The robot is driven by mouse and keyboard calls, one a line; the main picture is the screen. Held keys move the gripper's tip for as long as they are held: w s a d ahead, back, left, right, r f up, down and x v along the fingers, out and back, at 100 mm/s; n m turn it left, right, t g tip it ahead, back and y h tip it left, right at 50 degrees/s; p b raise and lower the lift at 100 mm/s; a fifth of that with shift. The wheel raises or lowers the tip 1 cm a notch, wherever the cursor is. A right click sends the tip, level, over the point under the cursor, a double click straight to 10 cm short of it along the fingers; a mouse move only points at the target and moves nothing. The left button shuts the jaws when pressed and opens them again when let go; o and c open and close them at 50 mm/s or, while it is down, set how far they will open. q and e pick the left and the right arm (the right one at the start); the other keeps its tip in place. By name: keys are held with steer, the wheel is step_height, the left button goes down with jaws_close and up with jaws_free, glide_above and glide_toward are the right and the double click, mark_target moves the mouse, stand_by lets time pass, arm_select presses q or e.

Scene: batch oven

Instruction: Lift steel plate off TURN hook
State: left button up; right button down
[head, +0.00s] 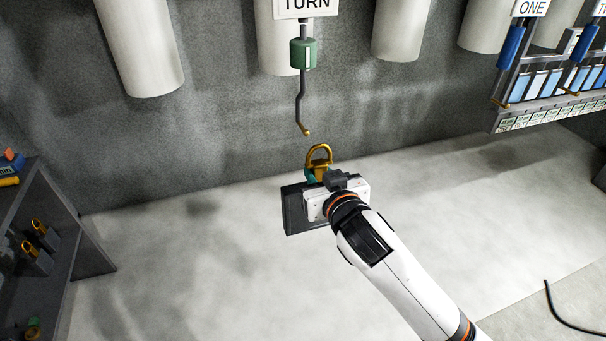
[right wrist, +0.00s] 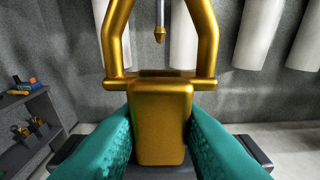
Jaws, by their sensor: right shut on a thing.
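The TURN hook (head: 302,110) is a dark bent rod with a gold tip and a green block, hanging under the TURN sign (head: 305,5). The steel plate (head: 295,212) shows as a dark square, partly hidden behind my right gripper. Its gold loop handle (head: 319,157) stands upright, just below the hook tip and apart from it. My right gripper (head: 317,176) is shut on the gold block (right wrist: 160,120) under the loop, with teal fingers at both sides. In the right wrist view the hook tip (right wrist: 160,33) shows beyond the loop. My left gripper is not in view.
A dark shelf (head: 60,225) with gold-handled items stands at the left. A rack (head: 550,110) with blue-handled hooks, one under a ONE sign (head: 531,8), is at the upper right. Pale cylinders (head: 140,45) hang along the wall. The floor around the plate is clear.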

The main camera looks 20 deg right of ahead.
steer(key=shift+s+r, duration=0.1)
steer(key=shift+s, duration=1.25)
